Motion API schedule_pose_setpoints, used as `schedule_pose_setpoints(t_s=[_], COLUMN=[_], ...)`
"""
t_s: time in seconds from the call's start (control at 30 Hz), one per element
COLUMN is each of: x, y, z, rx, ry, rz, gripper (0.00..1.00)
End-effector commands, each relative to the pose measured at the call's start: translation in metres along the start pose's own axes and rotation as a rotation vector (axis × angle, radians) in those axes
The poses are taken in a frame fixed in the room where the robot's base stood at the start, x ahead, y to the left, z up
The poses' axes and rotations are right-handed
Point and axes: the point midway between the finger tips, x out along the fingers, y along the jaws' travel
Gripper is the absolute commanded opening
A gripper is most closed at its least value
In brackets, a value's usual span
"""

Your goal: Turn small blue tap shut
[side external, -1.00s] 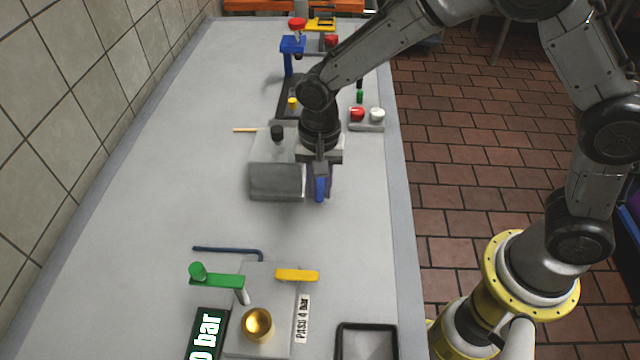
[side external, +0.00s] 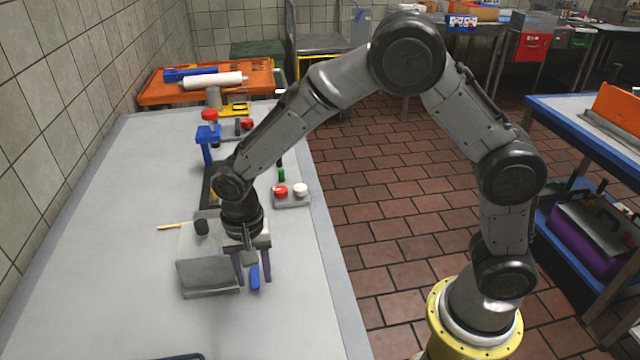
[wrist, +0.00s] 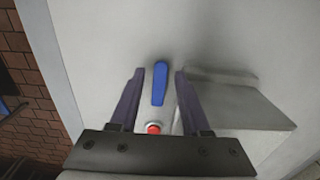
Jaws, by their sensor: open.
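The small blue tap handle (side external: 254,279) is at the front right of a grey metal box (side external: 207,277) on the bench. It also shows in the wrist view (wrist: 160,83), pointing away from the gripper base. My gripper (side external: 252,270) is over it, pointing down, with its two purple fingers apart. In the wrist view my gripper (wrist: 159,74) has one finger on each side of the blue handle, with gaps between. A round red part (wrist: 153,128) sits at the handle's near end. The handle's lower mount is hidden.
A black knob (side external: 201,227) stands on the box, left of my gripper. A blue stand (side external: 208,142) with a red top is behind. Red and white knobs (side external: 290,190) sit at the bench's right edge. The bench (side external: 110,270) is clear to the left.

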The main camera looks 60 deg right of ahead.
Motion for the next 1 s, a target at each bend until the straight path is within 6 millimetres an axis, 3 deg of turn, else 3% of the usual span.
schedule_pose_setpoints(t_s=[1.0], x=[0.000], y=[0.036], z=[-0.019], rx=[-0.971], ry=[-0.001], rz=[0.001], gripper=[0.53])
